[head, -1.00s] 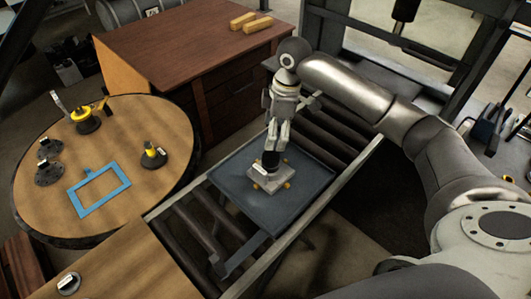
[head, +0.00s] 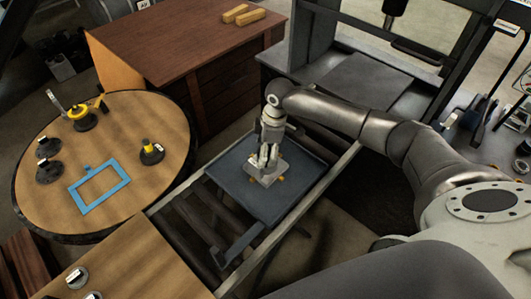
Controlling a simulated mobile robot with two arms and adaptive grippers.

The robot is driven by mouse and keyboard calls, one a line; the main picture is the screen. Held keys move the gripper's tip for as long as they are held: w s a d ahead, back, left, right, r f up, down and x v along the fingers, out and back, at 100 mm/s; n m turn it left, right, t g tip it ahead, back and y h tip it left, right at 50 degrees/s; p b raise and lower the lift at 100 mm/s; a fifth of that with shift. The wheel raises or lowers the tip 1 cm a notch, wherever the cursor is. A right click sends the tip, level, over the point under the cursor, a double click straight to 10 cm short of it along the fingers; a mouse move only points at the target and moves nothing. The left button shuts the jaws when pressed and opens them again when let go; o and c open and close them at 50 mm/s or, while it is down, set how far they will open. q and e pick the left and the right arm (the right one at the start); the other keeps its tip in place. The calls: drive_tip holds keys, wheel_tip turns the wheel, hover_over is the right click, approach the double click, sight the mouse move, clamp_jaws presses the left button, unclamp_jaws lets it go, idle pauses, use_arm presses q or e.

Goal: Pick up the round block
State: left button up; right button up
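My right gripper (head: 267,160) reaches down over a small grey metal plate (head: 265,180) on the dark tray (head: 290,203). Its fingertips are low, close to the plate's top. A dark, short upright piece that stood on this plate, perhaps the round block, is now mostly hidden behind the fingers. I cannot tell whether the fingers are closed on it. Small yellow-orange bits show at the plate's edges. My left gripper is out of view.
The tray sits on a roller conveyor with side rails (head: 300,205). A round wooden table (head: 135,120) at left holds a blue frame (head: 99,188), dark flanged parts (head: 49,171) and a yellow-topped part (head: 151,152). A brown cabinet (head: 180,45) stands behind, with two yellow bars (head: 250,18) on top.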

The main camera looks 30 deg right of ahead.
clamp_jaws()
drive_tip(key=shift+w, duration=0.15)
idle(0.4)
drive_tip(key=shift+r, duration=0.2)
